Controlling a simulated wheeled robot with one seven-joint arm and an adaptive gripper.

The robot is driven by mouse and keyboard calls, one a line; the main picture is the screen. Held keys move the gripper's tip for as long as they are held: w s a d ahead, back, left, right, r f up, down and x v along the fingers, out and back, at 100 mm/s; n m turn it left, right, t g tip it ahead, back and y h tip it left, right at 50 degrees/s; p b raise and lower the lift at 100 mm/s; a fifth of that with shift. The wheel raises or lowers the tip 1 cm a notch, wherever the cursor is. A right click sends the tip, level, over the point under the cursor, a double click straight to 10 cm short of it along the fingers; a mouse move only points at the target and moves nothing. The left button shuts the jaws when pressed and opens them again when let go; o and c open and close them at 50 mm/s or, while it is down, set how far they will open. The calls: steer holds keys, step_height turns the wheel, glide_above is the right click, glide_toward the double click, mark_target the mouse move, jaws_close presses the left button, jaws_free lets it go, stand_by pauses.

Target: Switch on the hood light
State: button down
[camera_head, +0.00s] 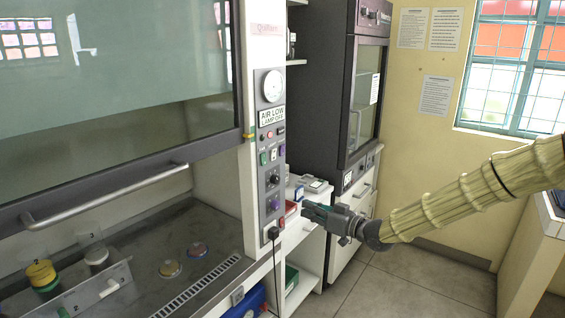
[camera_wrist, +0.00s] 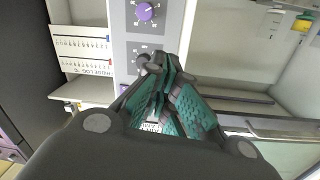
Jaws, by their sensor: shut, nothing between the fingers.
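The fume hood's control panel (camera_head: 270,150) is a narrow grey upright strip on the hood's right post, with a round gauge (camera_head: 272,86), small coloured switches (camera_head: 263,158) and dark knobs (camera_head: 272,180). My gripper (camera_head: 308,208) is right of the panel's lower part, with its fingers toward it. In the wrist view, the closed teal-padded fingers (camera_wrist: 165,68) overlap the panel, near a dark knob (camera_wrist: 142,61); a purple-looking knob (camera_wrist: 144,12) is farther up. The fingers hold nothing. I cannot tell whether they touch the panel. Which switch is for the light is unreadable.
A black plug (camera_head: 273,232) sits low on the panel. A white shelf unit (camera_head: 305,245) stands behind my gripper. Floor (camera_head: 420,285) is clear at right.

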steer(key=w+d+r+n+y, duration=0.1)
steer(key=r, duration=0.5)
steer(key=w+d+r+n+y, duration=0.1)
steer(key=w+d+r+n, duration=0.1)
steer(key=r, duration=0.5)
steer(key=shift+w+r, duration=0.2)
steer(key=shift+a+p, duration=0.1)
steer(key=shift+p, duration=0.2)
steer(key=p, duration=0.6)
glide_toward(272, 146)
steer(key=x, duration=0.5)
steer(key=shift+w+r, duration=0.1)
steer(key=shift+w, duration=0.05)
steer(key=shift+w+a, duration=0.2)
steer(key=shift+a, duration=0.15)
steer(key=shift+a, duration=0.1)
